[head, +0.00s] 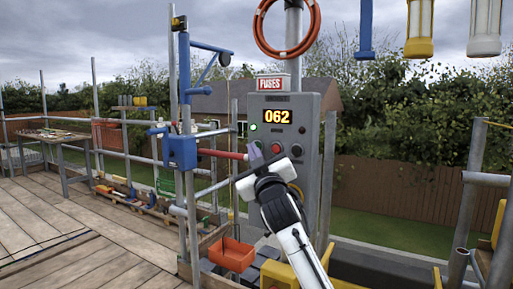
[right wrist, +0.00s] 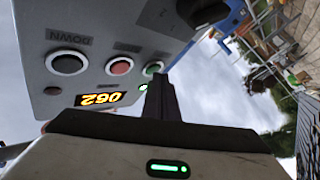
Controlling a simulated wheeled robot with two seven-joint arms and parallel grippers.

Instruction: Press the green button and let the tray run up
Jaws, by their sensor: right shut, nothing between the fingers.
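The grey control box (head: 308,125) carries a lit yellow display reading 062 and a row of buttons. In the right wrist view the green button (right wrist: 153,68) sits beside the red button (right wrist: 119,66) and a dark button (right wrist: 67,62) labelled DOWN. My right gripper (head: 253,152) is shut and empty, its tips at the green button, which they hide in the head view. In the right wrist view the fingers (right wrist: 158,82) end right by that button; I cannot tell whether they touch it. An orange tray (head: 232,254) is low beside the post, below the hoist. My left gripper is not in view.
A blue hoist (head: 182,150) stands on a post left of the box, with a red bar (head: 222,154) near my gripper. An orange hose coil (head: 287,28) hangs above the box. The plank deck (head: 80,235) at left has open floor.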

